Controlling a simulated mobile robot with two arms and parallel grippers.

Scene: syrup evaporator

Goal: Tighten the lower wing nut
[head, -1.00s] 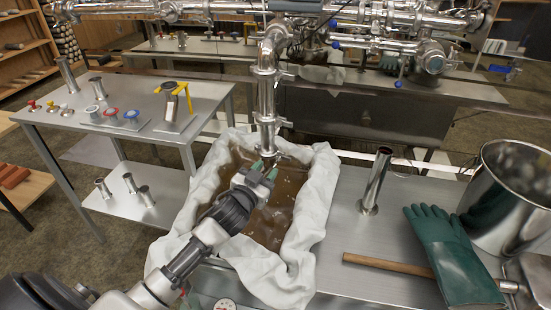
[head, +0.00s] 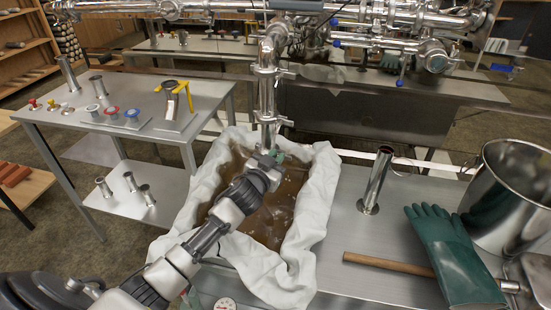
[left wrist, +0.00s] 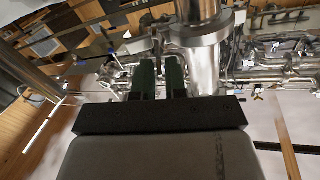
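A vertical steel pipe (head: 267,100) hangs over the cloth-lined pan (head: 325,185). It has an upper clamp (head: 270,72) and a lower clamp (head: 270,121), with the lower wing nut (head: 287,122) showing small at its right side. My left gripper (head: 277,155) is low beside the pipe's bottom end, below the lower clamp. In the left wrist view its two green fingers (left wrist: 161,72) stand a narrow gap apart, just left of the pipe (left wrist: 205,70) and below a clamp ring (left wrist: 195,33). A thin dark part (left wrist: 158,42) shows beyond the fingertips; contact is unclear. My right gripper is out of view.
A steel tube (head: 375,180) stands on the table right of the pan. Green gloves (head: 450,255), a wooden-handled tool (head: 395,264) and a steel pot (head: 510,190) are farther right. A side table (head: 130,95) with fittings stands left. Horizontal pipes run overhead.

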